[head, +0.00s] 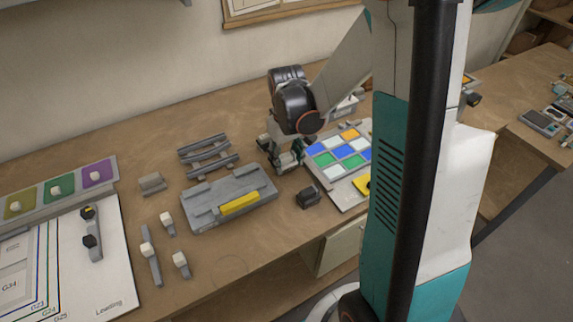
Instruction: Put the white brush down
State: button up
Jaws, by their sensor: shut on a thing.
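My gripper (287,160) is low over the table, between a grey tray-like fixture and a panel of coloured tiles. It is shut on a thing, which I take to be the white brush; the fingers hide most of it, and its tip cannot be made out. The coloured panel (341,152), with blue, green, white and orange tiles, lies just right of my gripper. I cannot tell whether the held thing touches the table.
The grey fixture (206,213) holds a yellow bar (239,203). Grey racks (205,150) lie behind it. A small black block (308,197) stands in front of my gripper. Several white-tipped pieces (167,220) lie at left, near a printed sheet (95,285).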

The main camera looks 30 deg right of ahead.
aim_at(286, 155)
jog(key=shift+f, duration=1)
jog(key=shift+f+b, duration=0.2)
jog(key=shift+b, duration=0.15)
jog(key=o, duration=1.3)
jog(key=shift+r, duration=0.15)
notch_tip(286, 155, up, 12)
jog(key=p, duration=0.4)
